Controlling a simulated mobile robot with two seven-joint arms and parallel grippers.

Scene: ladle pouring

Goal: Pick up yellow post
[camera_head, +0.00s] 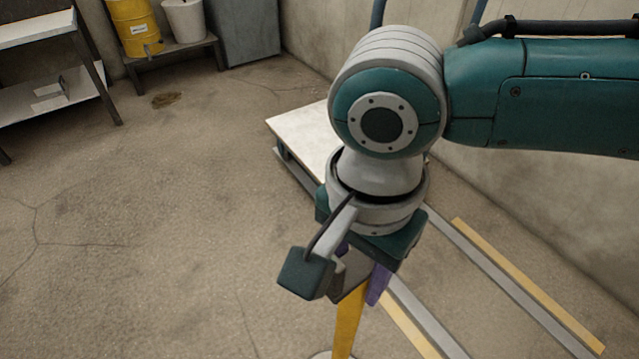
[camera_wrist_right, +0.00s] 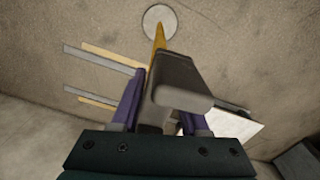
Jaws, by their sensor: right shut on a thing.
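The yellow post (camera_head: 348,318) stands below my right gripper (camera_head: 360,275) in the head view, running down to the bottom edge. In the right wrist view the yellow post (camera_wrist_right: 159,40) runs away from the jaws to a pale round base (camera_wrist_right: 158,17) by the floor. My right gripper's purple fingers (camera_wrist_right: 160,108) are shut around a grey block-like piece (camera_wrist_right: 178,82) in line with the post, seemingly its top. The fingers and this piece hide the post's upper end. Whether the base touches the floor is unclear. My left gripper is not in view.
A low white-topped platform (camera_head: 298,135) lies behind my right arm. Grey and yellow strips (camera_head: 500,280) run along the floor at right. A yellow drum (camera_head: 132,25) and a white bucket (camera_head: 185,20) stand on a bench at back left. The floor at left is open.

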